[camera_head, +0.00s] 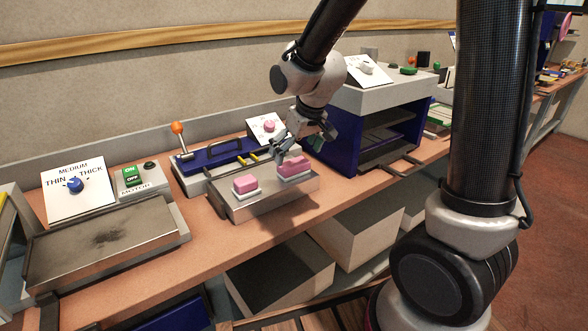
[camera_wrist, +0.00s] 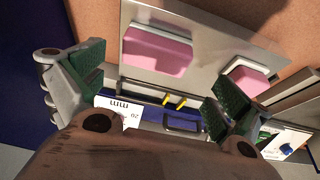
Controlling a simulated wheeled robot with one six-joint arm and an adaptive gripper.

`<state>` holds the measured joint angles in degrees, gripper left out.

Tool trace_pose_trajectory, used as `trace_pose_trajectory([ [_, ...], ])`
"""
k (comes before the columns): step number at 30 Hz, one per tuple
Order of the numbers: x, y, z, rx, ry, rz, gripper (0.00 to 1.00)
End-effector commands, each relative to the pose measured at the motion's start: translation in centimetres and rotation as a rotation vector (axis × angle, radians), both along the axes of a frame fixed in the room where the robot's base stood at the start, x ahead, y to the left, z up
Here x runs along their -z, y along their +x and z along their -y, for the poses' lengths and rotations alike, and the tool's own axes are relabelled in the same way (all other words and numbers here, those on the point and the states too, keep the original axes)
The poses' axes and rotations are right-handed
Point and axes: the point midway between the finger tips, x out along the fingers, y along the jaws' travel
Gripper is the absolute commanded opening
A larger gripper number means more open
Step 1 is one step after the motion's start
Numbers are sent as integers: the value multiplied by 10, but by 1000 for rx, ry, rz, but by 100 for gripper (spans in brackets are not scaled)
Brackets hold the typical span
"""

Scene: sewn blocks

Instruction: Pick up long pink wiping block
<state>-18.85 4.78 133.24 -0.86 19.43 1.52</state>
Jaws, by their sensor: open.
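The long pink wiping block (camera_head: 294,168) lies on the right part of a metal tray (camera_head: 262,207) on the bench. It has a pale base under a pink top. In the wrist view the long pink block (camera_wrist: 158,50) is ahead of the fingers, nearer the left one. A smaller pink block (camera_head: 245,184) sits on the left of the same tray and shows at the right in the wrist view (camera_wrist: 245,78). My gripper (camera_head: 304,142) is open and empty, just above and behind the long block. Its green-padded fingers also show in the wrist view (camera_wrist: 155,88).
A blue device (camera_head: 217,165) with an orange-knobbed lever (camera_head: 179,141) stands behind the tray. A blue cabinet (camera_head: 338,130) with a grey top stands close on the right. A stained metal plate (camera_head: 105,245) and a motor switch box (camera_head: 138,183) are on the left.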

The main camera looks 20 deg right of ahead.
Motion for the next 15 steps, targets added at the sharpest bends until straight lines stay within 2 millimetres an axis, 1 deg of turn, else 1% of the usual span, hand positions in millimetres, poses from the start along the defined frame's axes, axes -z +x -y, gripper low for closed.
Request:
trace_pose_trajectory([
  [7, 36, 12, 4, 2, -2, -5, 100],
  [9, 45, 16, 2, 1, -1, -5, 100],
  [12, 53, 19, 1, 1, -1, -3, 100],
  [15, 54, 20, 0, 1, 0, -1, 100],
])
